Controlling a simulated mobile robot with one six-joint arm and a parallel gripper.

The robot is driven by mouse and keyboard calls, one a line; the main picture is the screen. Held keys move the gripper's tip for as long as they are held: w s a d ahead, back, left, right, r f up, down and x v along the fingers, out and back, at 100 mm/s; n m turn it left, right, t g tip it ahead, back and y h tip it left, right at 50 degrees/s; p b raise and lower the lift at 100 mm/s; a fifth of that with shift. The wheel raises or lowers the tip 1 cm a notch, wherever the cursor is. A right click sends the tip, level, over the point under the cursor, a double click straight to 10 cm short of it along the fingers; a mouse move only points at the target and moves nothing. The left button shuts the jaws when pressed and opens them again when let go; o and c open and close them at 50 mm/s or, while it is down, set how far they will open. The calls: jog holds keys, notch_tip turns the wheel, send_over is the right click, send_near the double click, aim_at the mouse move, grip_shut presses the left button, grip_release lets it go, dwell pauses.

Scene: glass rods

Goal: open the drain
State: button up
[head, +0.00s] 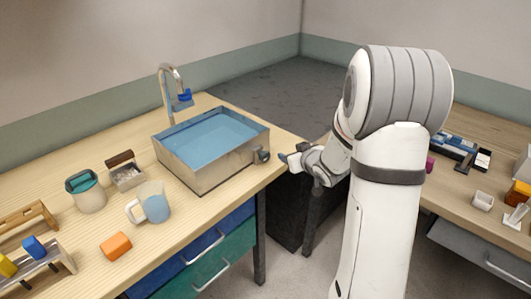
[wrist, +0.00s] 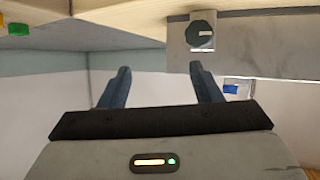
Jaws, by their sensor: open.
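The metal sink basin (head: 205,178) stands on the left wooden table and holds blue water. A round dark drain knob (head: 261,156) sits on its right side wall. In the wrist view the knob (wrist: 201,34) is at the top, on a light plate, with a pale horizontal mark on its face. My gripper (head: 284,158) is just to the right of the knob in the head view, apart from it. In the wrist view my gripper (wrist: 159,69) has its two blue fingers spread with nothing between them; the knob lies beyond the right fingertip.
A tap (head: 168,90) with a blue handle rises behind the basin. A glass mug (head: 155,203), an orange block (head: 115,245) and a teal-topped jar (head: 86,192) stand left of it. A second table with small items is behind my arm at right.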

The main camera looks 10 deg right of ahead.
aim_at(267, 157)
notch_tip(267, 157, down, 6)
jog(key=a+n+t+y, duration=0.1)
jog(key=a+t+y, duration=0.1)
jog(key=y, duration=0.6)
jog(key=p+x, duration=0.1)
jog(key=x, duration=0.6)
jog(key=shift+w+a, duration=0.15)
jog(key=shift+w, duration=0.05)
jog(key=c, duration=1)
jog(key=shift+n, duration=0.3)
